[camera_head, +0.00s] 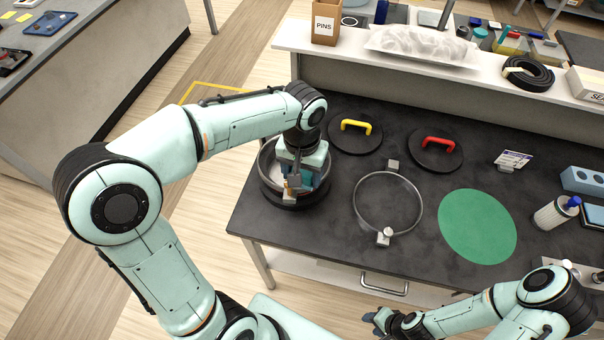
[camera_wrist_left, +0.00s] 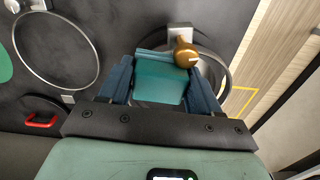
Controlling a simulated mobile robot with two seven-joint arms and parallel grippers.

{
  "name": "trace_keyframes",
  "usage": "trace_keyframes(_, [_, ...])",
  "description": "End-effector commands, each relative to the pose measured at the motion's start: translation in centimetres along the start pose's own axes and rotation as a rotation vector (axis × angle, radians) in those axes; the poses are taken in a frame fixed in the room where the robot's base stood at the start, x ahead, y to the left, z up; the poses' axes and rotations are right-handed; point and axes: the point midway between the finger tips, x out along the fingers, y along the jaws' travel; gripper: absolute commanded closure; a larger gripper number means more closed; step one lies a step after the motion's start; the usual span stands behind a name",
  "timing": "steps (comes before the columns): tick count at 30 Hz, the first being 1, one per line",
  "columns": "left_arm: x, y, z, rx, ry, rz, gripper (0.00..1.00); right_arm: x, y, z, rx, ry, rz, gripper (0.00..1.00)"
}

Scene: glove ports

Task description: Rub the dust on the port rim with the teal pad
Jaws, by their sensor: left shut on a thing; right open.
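The teal pad (camera_wrist_left: 160,82) sits between the two blue fingers of my left gripper (camera_wrist_left: 160,90), which is shut on it. In the head view my left gripper (camera_head: 299,187) points down over the port (camera_head: 264,165), a round metal rim on a black base at the table's left end. In the left wrist view the rim (camera_wrist_left: 222,66) curves behind the pad and fingers, with a brass knob (camera_wrist_left: 185,54) at the pad's far edge. I cannot tell whether the pad touches the rim. I cannot make out the dust. My right gripper (camera_head: 384,320) is open and empty at the table's front.
A loose metal hoop (camera_head: 421,203) with a knob lies right of the port. Black round covers with yellow (camera_head: 355,127) and red (camera_head: 438,142) handles lie behind. A raised shelf (camera_head: 350,54) runs along the back.

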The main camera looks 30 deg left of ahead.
Motion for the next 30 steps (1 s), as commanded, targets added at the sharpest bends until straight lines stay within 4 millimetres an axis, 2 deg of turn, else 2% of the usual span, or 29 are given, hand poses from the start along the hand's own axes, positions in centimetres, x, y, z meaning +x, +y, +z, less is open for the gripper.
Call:
trace_keyframes(2, [-0.6,0.1,0.1,0.001,-0.002,0.002,0.66,-0.4,-0.3,-0.4,-0.002,0.005,-0.002,0.57])
trace_keyframes(11, [-0.5,0.0,0.1,0.0,-0.002,0.0,0.66,-0.3,-0.2,-0.3,-0.001,0.003,-0.001,0.57])
trace_keyframes(18, [-2.3,0.1,-0.1,0.001,0.004,0.001,0.66,-1.1,-0.8,-1.2,-0.005,0.015,-0.005,0.57])
trace_keyframes(22, [-3.2,0.0,0.0,0.0,0.002,0.0,0.66,-0.9,-0.7,-1.0,-0.004,0.012,-0.004,0.57])
trace_keyframes(30, [-3.4,0.0,0.0,0.0,-0.001,0.0,0.66,-0.8,-0.6,-1.0,-0.004,0.011,-0.004,0.57])
